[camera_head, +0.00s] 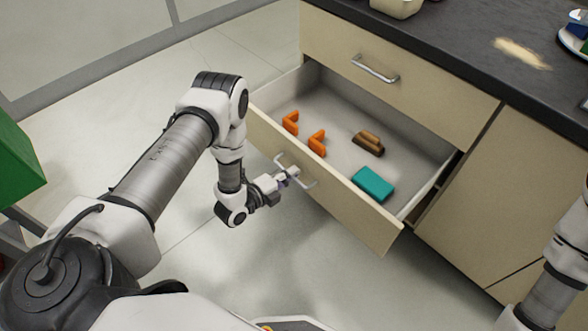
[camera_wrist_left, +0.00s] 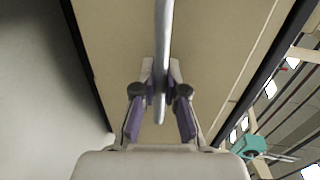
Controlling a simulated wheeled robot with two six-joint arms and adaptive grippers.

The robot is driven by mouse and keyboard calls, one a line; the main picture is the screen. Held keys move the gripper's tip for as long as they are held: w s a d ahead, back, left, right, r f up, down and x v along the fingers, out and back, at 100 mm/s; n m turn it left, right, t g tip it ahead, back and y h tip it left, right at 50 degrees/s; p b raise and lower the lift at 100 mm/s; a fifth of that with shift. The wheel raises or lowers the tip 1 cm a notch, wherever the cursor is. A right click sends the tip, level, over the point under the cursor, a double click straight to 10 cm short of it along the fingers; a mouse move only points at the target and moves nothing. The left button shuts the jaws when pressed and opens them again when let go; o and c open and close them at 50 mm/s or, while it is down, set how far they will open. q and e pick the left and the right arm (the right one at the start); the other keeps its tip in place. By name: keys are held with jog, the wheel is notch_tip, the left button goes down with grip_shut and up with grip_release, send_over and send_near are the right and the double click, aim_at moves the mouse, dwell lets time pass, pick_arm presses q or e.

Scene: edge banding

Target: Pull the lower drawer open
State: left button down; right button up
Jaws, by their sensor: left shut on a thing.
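The lower drawer (camera_head: 345,205) stands pulled well out of the cabinet, and its inside shows. Its metal bar handle (camera_head: 308,181) is on the front panel. My left gripper (camera_head: 288,178) is at this handle, shut on the bar. In the left wrist view the handle (camera_wrist_left: 161,45) runs between the two fingers of the gripper (camera_wrist_left: 160,92), in front of the beige drawer front (camera_wrist_left: 115,50). My right gripper is not in view; only part of the right arm shows at the right edge.
The drawer holds two orange brackets (camera_head: 317,142), a brown brush-like block (camera_head: 369,144) and a teal block (camera_head: 373,184). The upper drawer (camera_head: 400,75) is shut below the dark worktop (camera_head: 450,42). A green box (camera_head: 15,165) is at the left edge. The floor before the drawer is clear.

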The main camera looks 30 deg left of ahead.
pick_arm(q)
jog(key=c, duration=1.2)
grip_release()
jog(key=v, duration=1.2)
